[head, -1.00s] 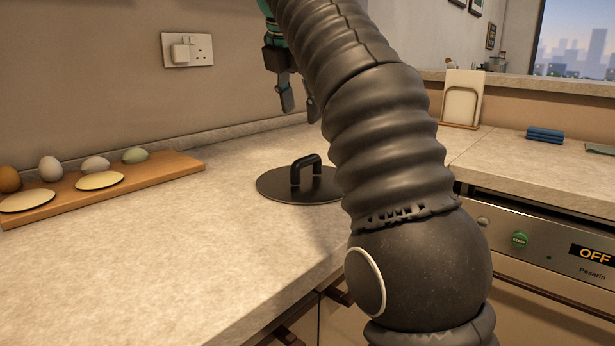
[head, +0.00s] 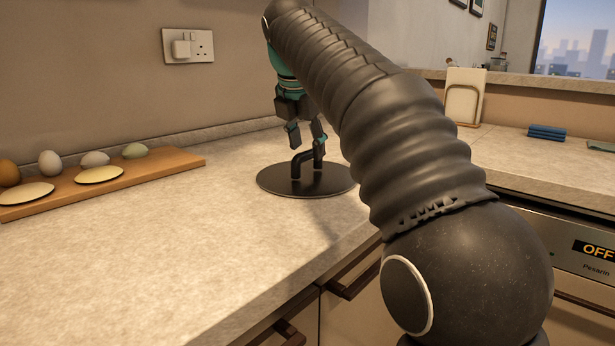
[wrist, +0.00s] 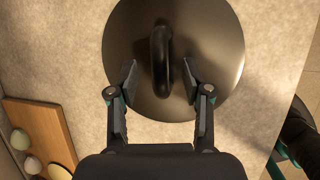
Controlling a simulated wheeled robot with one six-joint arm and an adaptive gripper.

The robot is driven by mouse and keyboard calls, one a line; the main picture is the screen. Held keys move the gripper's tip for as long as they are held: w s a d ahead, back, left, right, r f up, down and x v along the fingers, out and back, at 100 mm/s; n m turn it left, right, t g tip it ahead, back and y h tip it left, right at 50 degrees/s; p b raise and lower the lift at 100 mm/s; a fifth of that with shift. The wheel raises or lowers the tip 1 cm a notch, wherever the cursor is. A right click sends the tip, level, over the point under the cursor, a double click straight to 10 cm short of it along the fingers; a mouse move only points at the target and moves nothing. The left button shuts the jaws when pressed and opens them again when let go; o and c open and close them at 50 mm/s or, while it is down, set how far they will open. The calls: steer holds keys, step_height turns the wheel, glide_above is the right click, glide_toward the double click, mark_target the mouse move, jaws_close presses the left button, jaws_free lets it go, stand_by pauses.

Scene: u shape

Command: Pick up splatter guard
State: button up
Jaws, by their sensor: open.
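The splatter guard (head: 275,181) is a flat, dark, round disc with a black arched handle (head: 303,157), lying on the counter. In the wrist view the disc (wrist: 215,30) fills the top middle, and its handle (wrist: 161,60) runs nearly upright in the picture. My gripper (head: 306,147) points down over the guard, its fingertips at about the height of the handle. In the wrist view my gripper (wrist: 160,80) is open, with one finger on each side of the handle's near part. Gaps show between the fingers and the handle.
A wooden board (head: 130,172) with several eggs and two pale discs lies on the counter at the left; it also shows in the wrist view (wrist: 38,125). The counter (head: 160,235) around the guard is clear. A wall socket (head: 187,46) is behind. An oven (head: 565,235) is at the right.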

mark_target(308, 154)
steer(key=x, duration=0.3)
steer(key=shift+f+b, duration=0.25)
steer(key=shift+b, duration=0.1)
jaws_close()
steer(key=shift+r, duration=0.2)
